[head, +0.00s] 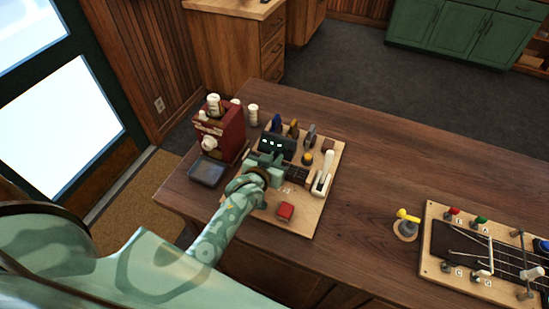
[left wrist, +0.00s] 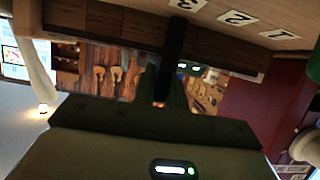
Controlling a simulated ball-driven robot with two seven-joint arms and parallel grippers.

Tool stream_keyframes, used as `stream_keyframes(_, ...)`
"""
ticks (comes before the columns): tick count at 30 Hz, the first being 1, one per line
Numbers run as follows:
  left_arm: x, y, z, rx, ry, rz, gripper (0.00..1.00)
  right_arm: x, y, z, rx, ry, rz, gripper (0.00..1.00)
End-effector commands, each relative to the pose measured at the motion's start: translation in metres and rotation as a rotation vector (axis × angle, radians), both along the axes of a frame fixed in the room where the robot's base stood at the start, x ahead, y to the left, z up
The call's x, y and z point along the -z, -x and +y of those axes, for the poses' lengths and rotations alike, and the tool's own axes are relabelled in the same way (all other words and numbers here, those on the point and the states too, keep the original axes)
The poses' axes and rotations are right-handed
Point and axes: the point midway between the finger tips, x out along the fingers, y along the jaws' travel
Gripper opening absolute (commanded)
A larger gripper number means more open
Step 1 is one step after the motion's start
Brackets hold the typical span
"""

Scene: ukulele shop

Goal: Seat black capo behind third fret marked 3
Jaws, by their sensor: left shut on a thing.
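My left gripper (head: 262,165) is over the light wooden board on the bench and hides part of a short dark fretboard (head: 298,174). In the left wrist view the fretboard (left wrist: 112,22) runs across the top, beside labels 3 (left wrist: 188,5), 2 (left wrist: 236,18) and 1 (left wrist: 281,34). The gripper is shut on a black bar-like piece, seemingly the black capo (left wrist: 175,40), which crosses in front of the fretboard close to label 3. I cannot tell whether it touches the fretboard. My right gripper is not in view.
The board (head: 302,222) also carries a red block (head: 286,211), a white lever-like piece (head: 322,176) and several upright tools. A maroon machine (head: 220,130) and dark tray (head: 207,173) stand left. A stringed fixture (head: 470,284) lies right.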

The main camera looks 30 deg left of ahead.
Motion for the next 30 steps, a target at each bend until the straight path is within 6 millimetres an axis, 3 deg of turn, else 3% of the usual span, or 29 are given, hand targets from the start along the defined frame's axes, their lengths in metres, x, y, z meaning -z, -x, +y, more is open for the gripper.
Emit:
stream_keyframes(11, -0.001, 0.001, 0.000, 0.000, 0.000, 0.001, 0.22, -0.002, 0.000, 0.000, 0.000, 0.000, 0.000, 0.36)
stream_keyframes(30, -0.026, 0.056, -0.003, 0.000, 0.000, 0.003, 0.22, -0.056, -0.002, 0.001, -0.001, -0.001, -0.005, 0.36)
